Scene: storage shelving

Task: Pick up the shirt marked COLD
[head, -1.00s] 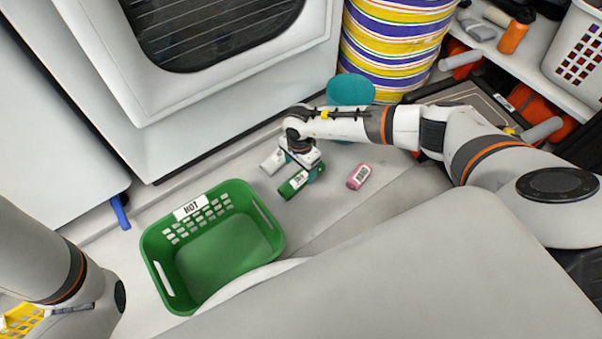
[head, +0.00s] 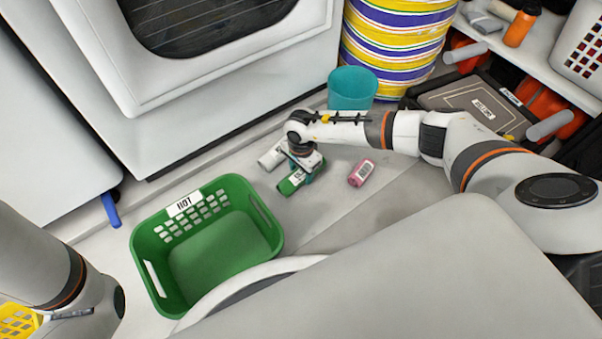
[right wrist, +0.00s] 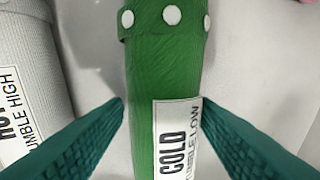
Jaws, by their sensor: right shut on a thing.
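The green rolled shirt (head: 290,184) lies on the pale floor, right of the green basket. In the right wrist view the same green shirt (right wrist: 160,50) has a white label reading COLD and a row of white buttons. My right gripper (head: 302,170) is over the shirt and shut on it. In the right wrist view the teal fingers of the right gripper (right wrist: 163,108) are on either side of the roll near the label. The gripper hides part of the shirt in the head view. My left arm shows at the lower left, but its gripper fingers do not show.
A white rolled shirt (head: 271,157) marked HOT in the wrist view lies close left of the green one. A pink roll (head: 361,173) lies to the right. The green basket (head: 184,206) is labelled HOT. A teal bin (head: 352,88) and striped drum (head: 395,40) stand behind.

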